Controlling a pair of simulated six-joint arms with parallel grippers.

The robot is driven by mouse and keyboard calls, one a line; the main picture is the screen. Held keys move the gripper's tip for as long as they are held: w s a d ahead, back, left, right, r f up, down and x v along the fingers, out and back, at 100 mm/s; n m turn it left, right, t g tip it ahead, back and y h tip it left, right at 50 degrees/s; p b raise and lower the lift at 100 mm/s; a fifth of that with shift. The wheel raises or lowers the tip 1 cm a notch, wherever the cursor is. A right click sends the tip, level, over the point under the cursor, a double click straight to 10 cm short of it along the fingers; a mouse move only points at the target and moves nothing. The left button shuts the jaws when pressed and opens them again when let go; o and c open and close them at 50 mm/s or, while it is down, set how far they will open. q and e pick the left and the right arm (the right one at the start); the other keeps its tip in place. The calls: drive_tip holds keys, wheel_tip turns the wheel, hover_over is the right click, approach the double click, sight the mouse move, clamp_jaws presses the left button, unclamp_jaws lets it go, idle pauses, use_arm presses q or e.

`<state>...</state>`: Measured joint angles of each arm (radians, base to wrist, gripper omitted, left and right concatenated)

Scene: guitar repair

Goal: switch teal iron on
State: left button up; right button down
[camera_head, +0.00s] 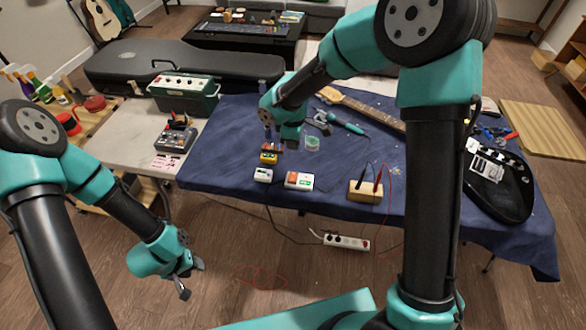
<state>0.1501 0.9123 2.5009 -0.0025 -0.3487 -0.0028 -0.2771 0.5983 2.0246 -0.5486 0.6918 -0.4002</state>
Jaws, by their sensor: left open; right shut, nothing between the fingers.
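A teal-handled iron (347,124) lies on the blue cloth, right of my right gripper, beside a small metal holder. A small yellow box (268,158) sits at the front of the cloth, with two white boxes close by: a smaller one (263,175) and a wider one (299,181) with red and green marks. My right gripper (270,142) is shut and empty, pointing down just above or behind the yellow box; I cannot tell if it touches. My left gripper (192,280) is open and empty, low over the floor in front of the table.
A wooden block with probes (366,190) stands right of the white boxes. A grey box with knobs (176,138) and a green case (185,95) stand on the left. A guitar neck (365,108) lies behind the iron. A power strip (346,242) is on the floor.

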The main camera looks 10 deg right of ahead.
sight(292, 177)
wheel_tip(292, 177, down, 13)
drive_tip(key=shift+f, duration=0.1)
idle(0.4)
drive_tip(key=shift+f, duration=0.15)
idle(0.4)
drive_tip(key=shift+s+a+r, duration=0.25)
drive_tip(key=shift+s+a, duration=0.05)
drive_tip(key=shift+s, duration=0.35)
drive_tip(key=shift+r, duration=0.1)
drive_tip(key=shift+r, duration=0.6)
wheel_tip(292, 177, up, 12)
drive_tip(key=s, duration=0.1)
drive_tip(key=shift+s+a+r, duration=0.25)
drive_tip(key=shift+s+a, duration=0.15)
